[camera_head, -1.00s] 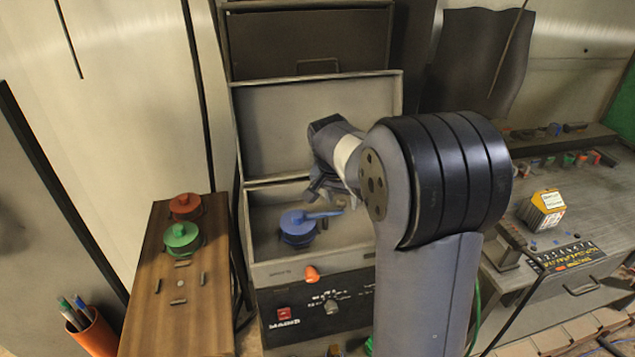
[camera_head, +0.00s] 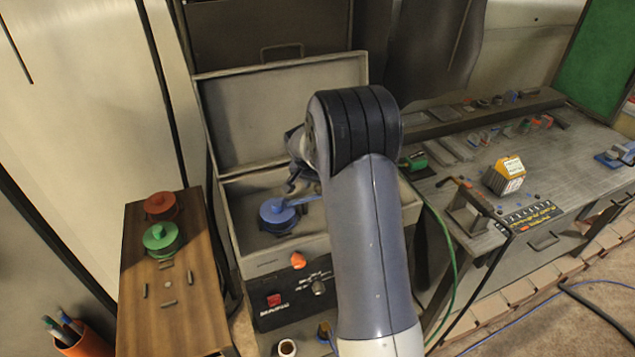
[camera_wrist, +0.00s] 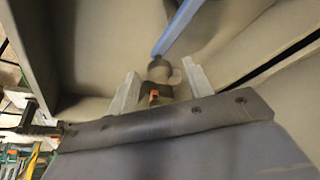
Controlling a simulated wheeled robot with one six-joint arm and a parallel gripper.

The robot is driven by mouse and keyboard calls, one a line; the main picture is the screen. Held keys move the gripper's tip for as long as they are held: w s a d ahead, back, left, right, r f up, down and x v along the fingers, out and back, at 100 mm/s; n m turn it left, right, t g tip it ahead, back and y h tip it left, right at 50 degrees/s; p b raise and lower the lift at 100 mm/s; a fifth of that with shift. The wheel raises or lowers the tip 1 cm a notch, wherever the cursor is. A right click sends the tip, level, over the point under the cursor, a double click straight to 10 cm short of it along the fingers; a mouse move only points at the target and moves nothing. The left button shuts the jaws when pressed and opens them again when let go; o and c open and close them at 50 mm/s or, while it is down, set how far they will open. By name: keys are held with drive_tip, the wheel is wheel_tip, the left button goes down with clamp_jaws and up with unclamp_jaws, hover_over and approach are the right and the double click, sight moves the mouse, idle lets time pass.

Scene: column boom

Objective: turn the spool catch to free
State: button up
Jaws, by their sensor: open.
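A blue spool (camera_head: 278,215) sits inside the open grey case, with a blue bar pointing right from it towards my gripper. The blue bar (camera_wrist: 178,26) also shows in the wrist view, ending by a round grey post (camera_wrist: 160,70). A small orange piece (camera_wrist: 154,97) shows below the post; I cannot tell which of these is the catch. My gripper (camera_wrist: 161,84) is open, its two fingers on either side of the post, with no clear contact visible. In the head view my arm mostly hides the gripper at the case.
The case (camera_head: 225,232) has a raised lid behind and an orange knob (camera_head: 298,260) on its front. A wooden stand (camera_head: 185,318) at left holds a green spool (camera_head: 160,238) and a red one (camera_head: 161,205). A cluttered workbench (camera_head: 470,190) stands at right.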

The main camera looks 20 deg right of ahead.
drive_tip(key=shift+f, duration=0.25)
drive_tip(key=shift+c, duration=0.6)
drive_tip(key=c, duration=0.9)
drive_tip(key=shift+o, duration=0.2)
